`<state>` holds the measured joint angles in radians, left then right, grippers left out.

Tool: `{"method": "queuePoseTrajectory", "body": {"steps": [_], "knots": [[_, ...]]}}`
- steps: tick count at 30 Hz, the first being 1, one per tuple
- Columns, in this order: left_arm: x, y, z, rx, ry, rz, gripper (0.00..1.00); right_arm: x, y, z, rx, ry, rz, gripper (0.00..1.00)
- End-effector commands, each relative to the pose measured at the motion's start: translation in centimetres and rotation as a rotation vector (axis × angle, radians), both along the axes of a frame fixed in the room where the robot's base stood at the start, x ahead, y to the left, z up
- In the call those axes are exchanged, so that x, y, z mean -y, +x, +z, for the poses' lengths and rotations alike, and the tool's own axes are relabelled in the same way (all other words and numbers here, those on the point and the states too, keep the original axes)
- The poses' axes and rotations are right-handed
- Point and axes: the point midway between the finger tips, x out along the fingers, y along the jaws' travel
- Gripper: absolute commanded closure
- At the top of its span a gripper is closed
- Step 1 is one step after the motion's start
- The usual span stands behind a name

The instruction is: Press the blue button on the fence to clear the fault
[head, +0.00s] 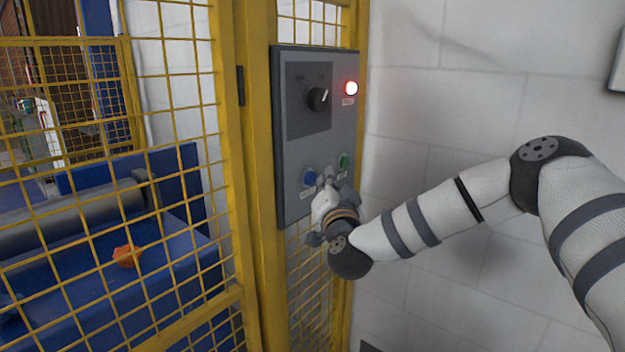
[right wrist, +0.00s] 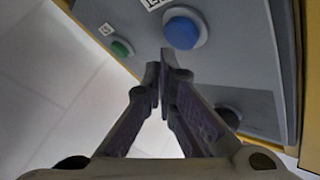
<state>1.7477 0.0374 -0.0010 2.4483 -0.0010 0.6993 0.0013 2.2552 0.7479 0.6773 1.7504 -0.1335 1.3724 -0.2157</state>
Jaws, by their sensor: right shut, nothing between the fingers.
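The blue button (head: 310,178) sits low on the grey control panel (head: 296,215) fixed to the yellow fence. In the right wrist view the blue button (right wrist: 182,30) is large, just beyond the fingertips. My right gripper (head: 326,178) is shut and empty, in front of the panel's lower part. Its fingertips (right wrist: 163,58) point toward the blue button, and a contact cannot be made out. A green button (head: 344,161) is to the right of the blue one, and it also shows in the right wrist view (right wrist: 122,48). A red lamp (head: 351,88) glows at the upper right. My left gripper is out of view.
A black rotary switch (head: 318,98) is on the upper panel. The yellow mesh fence (head: 228,150) stands at left, with a roller (head: 75,215) and an orange piece (head: 126,256) on blue machinery behind it. A white block wall (head: 455,110) is at right.

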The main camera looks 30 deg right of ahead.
Motion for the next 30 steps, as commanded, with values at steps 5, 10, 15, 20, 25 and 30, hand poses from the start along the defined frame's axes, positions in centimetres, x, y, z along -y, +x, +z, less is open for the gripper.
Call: {"method": "queuePoseTrajectory", "body": {"steps": [5,10,15,20,25,30], "knots": [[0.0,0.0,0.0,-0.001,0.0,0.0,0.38,-0.1,0.3,0.0,0.0,-0.001,0.001,1.0],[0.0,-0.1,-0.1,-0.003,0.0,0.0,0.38,-0.3,0.8,0.0,0.0,-0.001,0.0,1.0],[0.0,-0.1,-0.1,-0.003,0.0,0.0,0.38,-0.3,0.8,0.0,0.0,0.0,0.0,1.0],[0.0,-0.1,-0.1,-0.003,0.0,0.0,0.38,-0.3,0.8,0.0,0.0,0.0,0.0,1.0],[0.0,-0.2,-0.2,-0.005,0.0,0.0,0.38,-0.4,1.0,0.0,0.0,0.0,0.0,1.0],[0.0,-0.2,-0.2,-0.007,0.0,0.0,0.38,-0.5,1.2,0.0,0.0,0.0,0.0,1.0]]}}
